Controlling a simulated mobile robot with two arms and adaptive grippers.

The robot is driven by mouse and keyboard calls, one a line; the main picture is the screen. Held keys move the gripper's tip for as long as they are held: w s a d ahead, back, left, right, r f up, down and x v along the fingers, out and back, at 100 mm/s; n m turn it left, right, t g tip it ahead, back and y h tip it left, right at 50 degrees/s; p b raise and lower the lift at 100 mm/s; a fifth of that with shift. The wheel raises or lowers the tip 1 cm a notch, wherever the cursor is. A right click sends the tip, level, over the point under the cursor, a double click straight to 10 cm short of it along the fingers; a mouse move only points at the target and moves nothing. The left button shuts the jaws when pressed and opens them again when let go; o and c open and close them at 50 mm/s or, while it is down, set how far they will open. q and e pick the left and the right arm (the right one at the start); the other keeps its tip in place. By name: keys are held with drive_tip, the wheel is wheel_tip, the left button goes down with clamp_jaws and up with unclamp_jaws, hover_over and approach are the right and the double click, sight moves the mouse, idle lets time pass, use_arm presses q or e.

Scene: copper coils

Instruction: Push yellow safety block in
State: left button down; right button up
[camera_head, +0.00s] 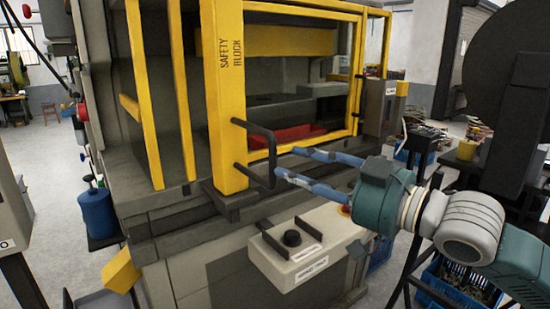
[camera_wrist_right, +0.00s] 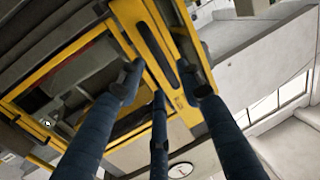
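The yellow safety block (camera_head: 226,75) is an upright yellow column lettered "SAFETY BLOCK" at the front of the press. A dark bar handle (camera_head: 268,145) sticks out from its right side. My right gripper (camera_head: 287,161) has blue fingers spread apart, with the tips close to the handle's right side. I cannot tell whether they touch it. In the right wrist view, the spread fingers of my right gripper (camera_wrist_right: 162,78) point at yellow parts with a long dark bar, with nothing clearly held between them. My left gripper is not in view.
A yellow-framed opening (camera_head: 353,75) lies right of the block, with a red part (camera_head: 300,133) inside. A control box (camera_head: 300,252) with a black knob juts out below. A blue crate (camera_head: 455,285) sits low at the right. Open floor (camera_head: 45,170) lies at the left.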

sight(275, 182)
drive_tip(key=p+x, duration=0.1)
drive_tip(key=x, duration=0.5)
drive_tip(key=shift+a, duration=0.15)
drive_tip(key=shift+c, duration=0.5)
clamp_jaws()
